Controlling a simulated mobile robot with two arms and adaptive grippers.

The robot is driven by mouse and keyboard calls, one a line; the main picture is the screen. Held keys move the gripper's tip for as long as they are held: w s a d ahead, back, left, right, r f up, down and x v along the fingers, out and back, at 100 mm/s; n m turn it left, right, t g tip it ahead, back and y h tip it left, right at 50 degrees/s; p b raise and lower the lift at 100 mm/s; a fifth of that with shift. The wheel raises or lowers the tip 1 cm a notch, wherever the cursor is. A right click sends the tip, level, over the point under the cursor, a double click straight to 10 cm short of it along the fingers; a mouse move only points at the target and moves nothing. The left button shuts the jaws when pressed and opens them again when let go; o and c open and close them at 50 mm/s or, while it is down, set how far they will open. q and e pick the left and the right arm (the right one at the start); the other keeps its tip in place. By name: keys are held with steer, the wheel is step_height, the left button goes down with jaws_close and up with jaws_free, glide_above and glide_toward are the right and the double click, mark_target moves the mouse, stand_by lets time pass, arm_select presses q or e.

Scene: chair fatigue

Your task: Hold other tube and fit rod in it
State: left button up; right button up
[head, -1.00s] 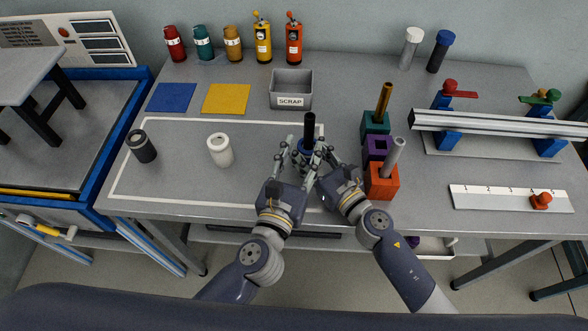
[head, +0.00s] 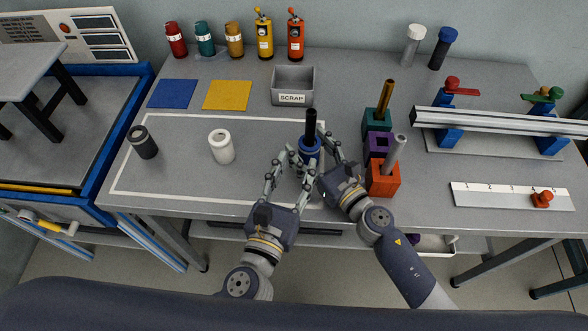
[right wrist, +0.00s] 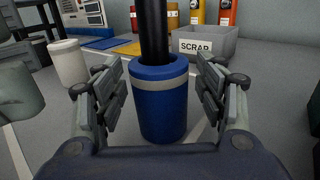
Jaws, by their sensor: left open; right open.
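A blue tube (head: 310,147) with a pale band stands upright on the table at the right end of the white outline. A black rod (head: 311,122) stands upright in its top opening; the right wrist view shows the same rod (right wrist: 154,35) in the blue tube (right wrist: 159,110). My right gripper (head: 321,150) is open, with its fingers on both sides of the blue tube. My left gripper (head: 281,168) is open and empty, just left and in front of the tube. A white tube (head: 221,148) and a dark grey tube (head: 143,143) stand upright farther left.
Teal (head: 376,120), purple (head: 379,146) and orange (head: 383,180) blocks stand close on the right; a brass rod and a grey rod stand in two of them. A scrap bin (head: 293,86) is behind the tube.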

steer(key=shift+v, duration=3.75)
